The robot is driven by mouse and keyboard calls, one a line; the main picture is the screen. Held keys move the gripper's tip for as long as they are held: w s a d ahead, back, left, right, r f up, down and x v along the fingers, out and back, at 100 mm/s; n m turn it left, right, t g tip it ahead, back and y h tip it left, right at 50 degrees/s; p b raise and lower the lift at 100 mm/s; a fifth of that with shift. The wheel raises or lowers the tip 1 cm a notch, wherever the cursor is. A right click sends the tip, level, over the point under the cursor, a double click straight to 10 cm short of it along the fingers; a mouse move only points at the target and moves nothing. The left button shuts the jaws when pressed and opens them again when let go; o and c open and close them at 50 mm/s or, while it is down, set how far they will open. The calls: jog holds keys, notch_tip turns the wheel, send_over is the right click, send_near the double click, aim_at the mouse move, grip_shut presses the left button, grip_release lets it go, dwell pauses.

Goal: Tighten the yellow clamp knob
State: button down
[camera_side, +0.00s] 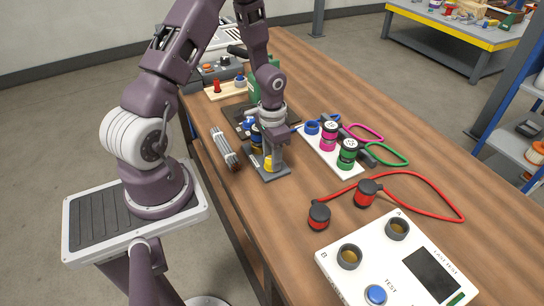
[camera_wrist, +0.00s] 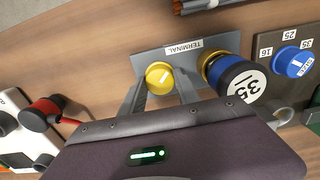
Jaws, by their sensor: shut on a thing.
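The yellow clamp knob (camera_wrist: 159,76) stands on a grey plate labelled TERMINAL (camera_wrist: 200,54). In the side view, part of the yellow knob (camera_side: 268,163) shows low beside my gripper. My gripper (camera_wrist: 160,88) points down at the plate, with one finger on each side of the knob, and is shut on it. A blue and black plug marked 35 (camera_wrist: 240,80) sits on the same plate to the right of the knob, with a gold ring at its base. In the side view this plug is partly hidden behind my gripper.
A blue dial (camera_wrist: 294,61) with size numbers is right of the plate. In the side view, pink (camera_side: 328,138) and green (camera_side: 347,153) plugs stand on a white board. Red plugs (camera_side: 367,193) with a looped cable and a white tester (camera_side: 400,270) are nearer the front. Grey rods (camera_side: 225,148) lie left.

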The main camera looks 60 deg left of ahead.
dwell(0.4)
jog(key=c, duration=0.9)
grip_release()
jog(key=shift+r, duration=0.1)
notch_tip(320, 180, up, 7)
